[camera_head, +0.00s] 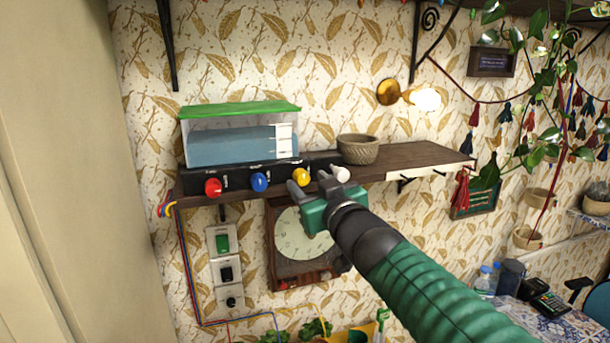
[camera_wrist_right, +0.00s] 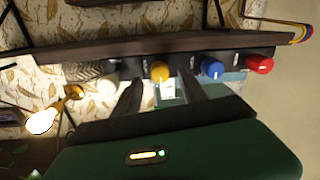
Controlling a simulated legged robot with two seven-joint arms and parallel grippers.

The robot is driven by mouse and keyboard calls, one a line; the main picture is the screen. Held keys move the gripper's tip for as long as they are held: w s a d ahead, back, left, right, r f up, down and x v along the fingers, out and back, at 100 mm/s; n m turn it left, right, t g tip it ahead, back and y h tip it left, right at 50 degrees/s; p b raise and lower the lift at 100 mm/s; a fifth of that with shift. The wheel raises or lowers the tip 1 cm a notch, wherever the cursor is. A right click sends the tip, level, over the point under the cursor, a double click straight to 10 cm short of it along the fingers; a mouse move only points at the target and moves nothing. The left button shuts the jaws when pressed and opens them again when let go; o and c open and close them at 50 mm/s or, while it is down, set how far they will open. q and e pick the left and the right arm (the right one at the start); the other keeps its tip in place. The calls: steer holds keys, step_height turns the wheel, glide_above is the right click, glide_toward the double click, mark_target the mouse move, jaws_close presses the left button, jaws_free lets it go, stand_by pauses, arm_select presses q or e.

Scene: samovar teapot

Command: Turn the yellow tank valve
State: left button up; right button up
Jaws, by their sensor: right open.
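The yellow valve (camera_head: 301,176) is a round knob on the front of a black panel (camera_head: 240,176) under a clear water tank (camera_head: 240,140) with a green lid. Red (camera_head: 212,187), blue (camera_head: 259,182) and white (camera_head: 341,173) knobs sit in the same row. My right gripper (camera_head: 311,187) is open just in front of the panel, close to the yellow valve. In the right wrist view the yellow valve (camera_wrist_right: 160,71) shows between the two fingers (camera_wrist_right: 160,92), beyond their tips, with no clear contact. My left gripper is not in view.
The tank stands on a wooden wall shelf (camera_head: 420,158) beside a woven bowl (camera_head: 358,149). A lit wall lamp (camera_head: 420,98) is above. Below are wall switches (camera_head: 223,268) and a round-faced clock (camera_head: 303,235). Coloured wires (camera_head: 184,260) run down the wall.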

mark_target(304, 179)
steer(key=x, duration=0.3)
steer(key=shift+a+p, duration=0.3)
steer(key=shift+p, duration=0.05)
steer(key=shift+w+a+f, duration=0.1)
steer(key=shift+w+f, duration=0.1)
steer(key=shift+w, duration=0.25)
steer(key=shift+s+d, duration=0.15)
steer(key=shift+d, duration=0.2)
steer(key=shift+c, duration=0.2)
steer(key=shift+s+d+r, duration=0.15)
steer(key=shift+d, duration=0.1)
steer(key=c, duration=0.5)
steer(key=shift+s+a, duration=0.1)
steer(key=shift+a, duration=0.15)
jaws_close()
